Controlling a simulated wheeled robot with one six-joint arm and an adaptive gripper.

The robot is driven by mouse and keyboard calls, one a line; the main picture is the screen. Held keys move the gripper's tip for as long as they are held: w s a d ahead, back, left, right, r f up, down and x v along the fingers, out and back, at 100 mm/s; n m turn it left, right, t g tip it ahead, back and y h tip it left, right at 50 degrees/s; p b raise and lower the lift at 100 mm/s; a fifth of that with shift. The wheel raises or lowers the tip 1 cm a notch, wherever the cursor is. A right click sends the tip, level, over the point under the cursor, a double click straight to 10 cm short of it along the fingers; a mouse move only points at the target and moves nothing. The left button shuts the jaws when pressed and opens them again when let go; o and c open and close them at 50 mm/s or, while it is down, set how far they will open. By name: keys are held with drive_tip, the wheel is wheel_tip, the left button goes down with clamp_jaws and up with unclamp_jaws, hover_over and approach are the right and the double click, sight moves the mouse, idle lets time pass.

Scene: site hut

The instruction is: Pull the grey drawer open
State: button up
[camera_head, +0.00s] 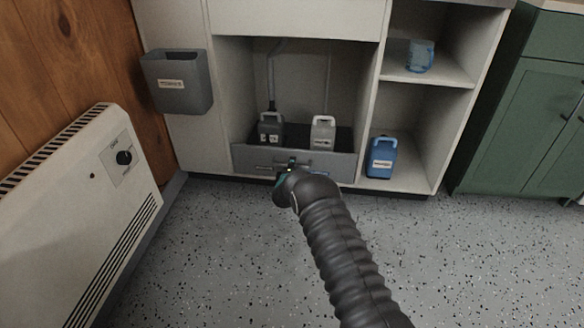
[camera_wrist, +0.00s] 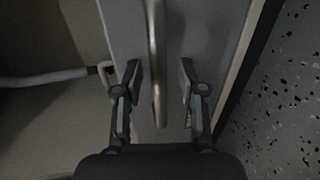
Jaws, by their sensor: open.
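The grey drawer (camera_head: 338,166) is low in the white cabinet. Its front looks about level with the cabinet face; I cannot tell whether it stands out slightly. My gripper (camera_head: 289,168) is at the drawer front, left of its middle, and hides part of it. In the wrist view, the drawer front (camera_wrist: 122,12) runs up the picture, and its bar handle (camera_wrist: 154,45) lies between the two spread fingers of my gripper (camera_wrist: 160,75). The fingers are open, with a gap on both sides of the bar.
A white heater (camera_head: 75,205) is at left. The speckled floor (camera_head: 215,255) before the drawer is clear.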

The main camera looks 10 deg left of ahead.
drive_tip(key=shift+w, duration=0.1)
clamp_jaws()
drive_tip(key=shift+a, duration=0.1)
